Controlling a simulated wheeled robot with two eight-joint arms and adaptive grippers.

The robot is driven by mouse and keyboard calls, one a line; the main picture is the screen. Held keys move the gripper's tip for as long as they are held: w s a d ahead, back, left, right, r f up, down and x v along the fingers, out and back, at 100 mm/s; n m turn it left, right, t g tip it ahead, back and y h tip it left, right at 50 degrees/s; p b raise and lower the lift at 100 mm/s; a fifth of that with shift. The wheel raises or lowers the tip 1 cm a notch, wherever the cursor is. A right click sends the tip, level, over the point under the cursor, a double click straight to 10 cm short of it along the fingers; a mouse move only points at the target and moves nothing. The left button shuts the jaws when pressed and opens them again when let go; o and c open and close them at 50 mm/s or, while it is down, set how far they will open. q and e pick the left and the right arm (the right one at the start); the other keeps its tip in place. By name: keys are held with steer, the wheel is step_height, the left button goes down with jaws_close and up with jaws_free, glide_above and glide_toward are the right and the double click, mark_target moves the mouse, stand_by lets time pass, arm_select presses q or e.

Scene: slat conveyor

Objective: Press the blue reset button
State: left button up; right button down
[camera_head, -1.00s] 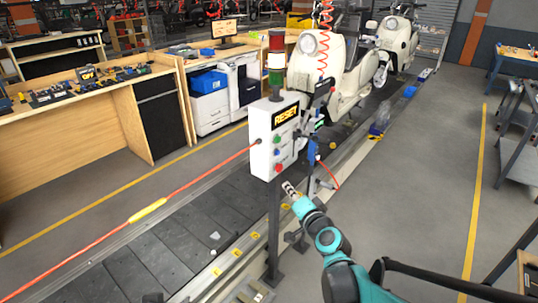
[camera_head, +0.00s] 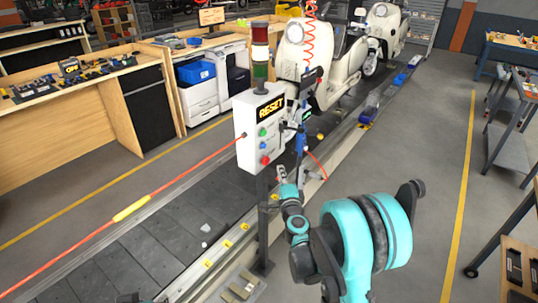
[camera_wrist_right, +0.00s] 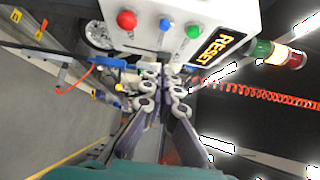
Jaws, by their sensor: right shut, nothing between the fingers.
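The white control box (camera_head: 247,140) stands on a dark post beside the conveyor and carries a lit RESET sign (camera_head: 270,108). Its front has a green button (camera_head: 262,132), the blue button (camera_head: 262,146) and a red button (camera_head: 264,160) in a column. The right wrist view shows the red (camera_wrist_right: 127,20), blue (camera_wrist_right: 165,26) and green (camera_wrist_right: 193,31) buttons in a row at the top. My right gripper (camera_head: 282,173) is shut and empty, just below and right of the box. In the wrist view its fingertips (camera_wrist_right: 164,70) point toward the blue button, apparently apart from it.
A red-yellow-green stack light (camera_head: 260,55) tops the box. A tool with a blue part and red coiled hose (camera_head: 310,30) hangs right of it. Cream scooters (camera_head: 300,65) stand behind on the slat conveyor (camera_head: 130,265). Open floor lies to the right.

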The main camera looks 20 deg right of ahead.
steer(key=b, duration=0.2)
glide_toward(264, 146)
steer(key=w+d, duration=0.4)
steer(key=d, duration=0.1)
steer(key=shift+w+a+f+b, duration=0.2)
steer(key=shift+w+a+b, duration=0.15)
steer(key=shift+w+a, duration=1.1)
steer(key=shift+s, duration=0.1)
